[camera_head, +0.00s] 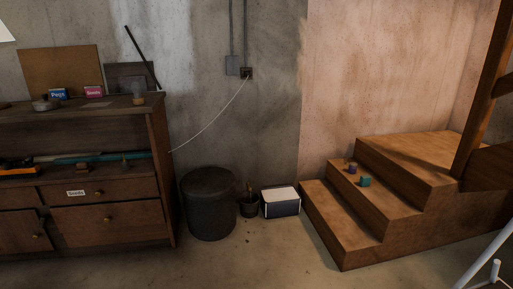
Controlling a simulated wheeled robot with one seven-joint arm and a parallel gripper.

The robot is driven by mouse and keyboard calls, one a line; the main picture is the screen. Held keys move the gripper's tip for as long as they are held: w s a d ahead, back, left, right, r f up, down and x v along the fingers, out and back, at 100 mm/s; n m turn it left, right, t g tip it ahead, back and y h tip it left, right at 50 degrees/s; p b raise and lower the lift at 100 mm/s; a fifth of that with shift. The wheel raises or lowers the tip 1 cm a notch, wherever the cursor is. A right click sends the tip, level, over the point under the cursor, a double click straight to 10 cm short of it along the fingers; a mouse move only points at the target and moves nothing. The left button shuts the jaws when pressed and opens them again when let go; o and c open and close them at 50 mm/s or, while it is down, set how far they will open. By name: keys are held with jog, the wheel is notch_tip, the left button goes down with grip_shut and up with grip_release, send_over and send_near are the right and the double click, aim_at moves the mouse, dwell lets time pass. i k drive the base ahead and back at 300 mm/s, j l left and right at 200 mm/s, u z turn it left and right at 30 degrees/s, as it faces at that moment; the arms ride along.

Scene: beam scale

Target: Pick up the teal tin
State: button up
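A small teal block-like thing (365,181), which looks like the teal tin, stands on the middle step of the wooden stairs (395,202) at the right. A small purple and tan thing (352,169) stands just behind and to the left of it, on the same step. They look close together; I cannot tell whether they touch. My gripper is not in view, and nothing in view is holding the tin.
A dark round pouffe or bin (209,205), a small pot (248,207) and a white-topped box (281,202) stand along the wall. A wooden cabinet (110,218) is at the left. A white tubular piece (487,262) shows at lower right. The floor in front is clear.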

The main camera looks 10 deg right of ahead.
aim_at(364, 181)
jog(key=i, duration=1.85)
jog(key=i+j, duration=0.1)
jog(key=i, duration=1.7)
jog(key=i+z, duration=0.4)
jog(key=i, duration=0.15)
jog(key=i+j+z, duration=0.4)
jog(key=i+l, duration=0.1)
